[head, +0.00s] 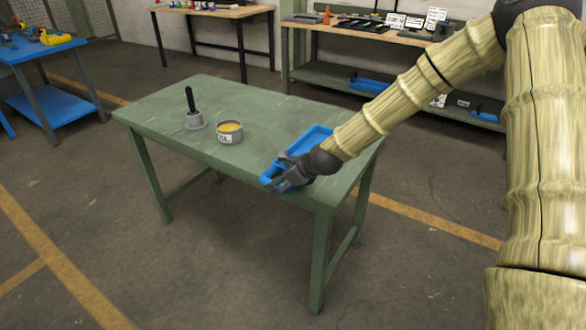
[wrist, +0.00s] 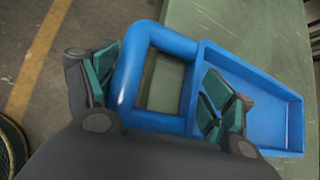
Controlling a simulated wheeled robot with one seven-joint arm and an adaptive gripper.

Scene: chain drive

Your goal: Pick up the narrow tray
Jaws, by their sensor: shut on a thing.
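The narrow tray (head: 312,141) is blue and long, with a loop handle at its near end. It is at the front right of the green table, and the handle end reaches the table's front edge. In the wrist view the tray (wrist: 262,78) runs to the right, with its handle (wrist: 160,38) between my fingers. My gripper (head: 284,180) is shut on the handle; it also shows in the wrist view (wrist: 155,98). I see nothing inside the tray. I cannot tell whether the tray rests on the table or is just above it.
On the green table (head: 180,100) stand a grey holder with a black upright handle (head: 192,115) and an open tin with yellow contents (head: 229,131), both left of the tray. A blue-topped cart (head: 40,50) is at the far left. Workbenches (head: 215,12) stand behind. The floor in front is clear.

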